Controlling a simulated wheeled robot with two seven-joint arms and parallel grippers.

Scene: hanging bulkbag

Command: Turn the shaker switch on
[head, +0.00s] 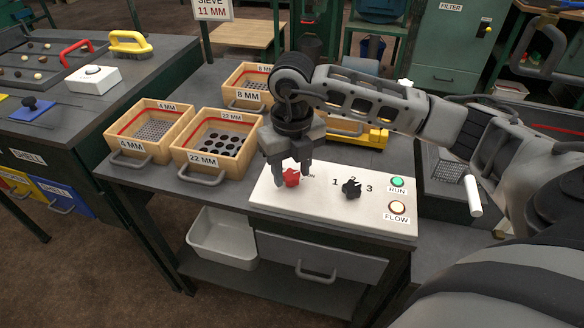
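The white control panel (330,210) lies on the bench in the middle. Its red knob (291,177), which I take for the shaker switch, is at the panel's left, with "ON" printed to its right. The rest of its label is hidden by my gripper. My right gripper (292,174) points down over the red knob, with its fingers apart on either side of it. I see no clear contact. My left gripper is not in view.
A black knob (351,188) marked 1, 2, 3 is to the right. Beyond it are the green RUN button (397,182) and the pale FLOW button (397,207). Wooden sieve boxes, including the 22 MM one (203,160), stand left of the gripper.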

